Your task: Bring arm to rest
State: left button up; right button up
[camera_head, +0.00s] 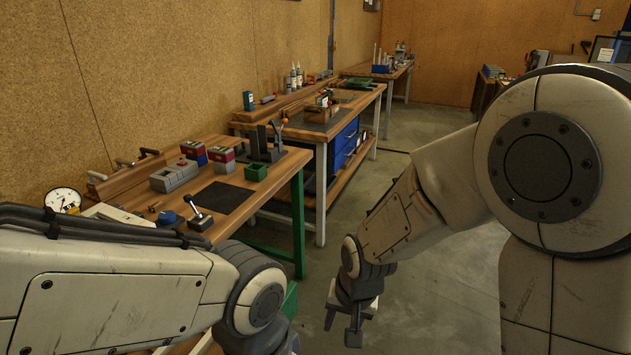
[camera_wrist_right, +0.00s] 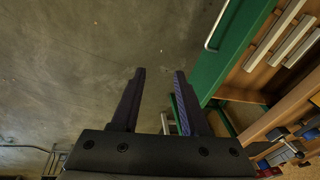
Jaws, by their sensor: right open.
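My right arm comes in from the right in the head view, bent downward. Its gripper (camera_head: 352,325) hangs over the bare floor, to the right of the front workbench. In the right wrist view the two dark fingers (camera_wrist_right: 159,100) stand apart with nothing between them, so the right gripper is open and empty. My left arm crosses the lower left of the head view, in front of the workbench (camera_head: 270,185). The left gripper is out of the frame.
The green bench frame (camera_wrist_right: 228,50) is close to the right of the fingers in the wrist view. The bench holds a black mat (camera_head: 223,198), a green bin (camera_head: 255,171) and a dial gauge (camera_head: 63,200). A second bench with blue drawers (camera_head: 345,143) stands behind. The floor (camera_head: 440,290) is clear.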

jog(key=s+d+r+n+h, duration=0.1)
jog(key=s+d+r+n, duration=0.15)
jog(key=d, duration=1.15)
jog(key=s+a+r+n+g+p, duration=0.1)
jog(key=s+a+r+n, duration=0.2)
jog(key=s+a, duration=0.4)
jog(key=s+a+r+n+g, duration=0.1)
jog(key=s+a+r+n, duration=0.3)
jog(key=s+a, duration=0.3)
jog(key=shift+s+r+y+p, duration=0.15)
jog(key=shift+r+y+p, duration=0.05)
jog(key=shift+y+p, duration=0.15)
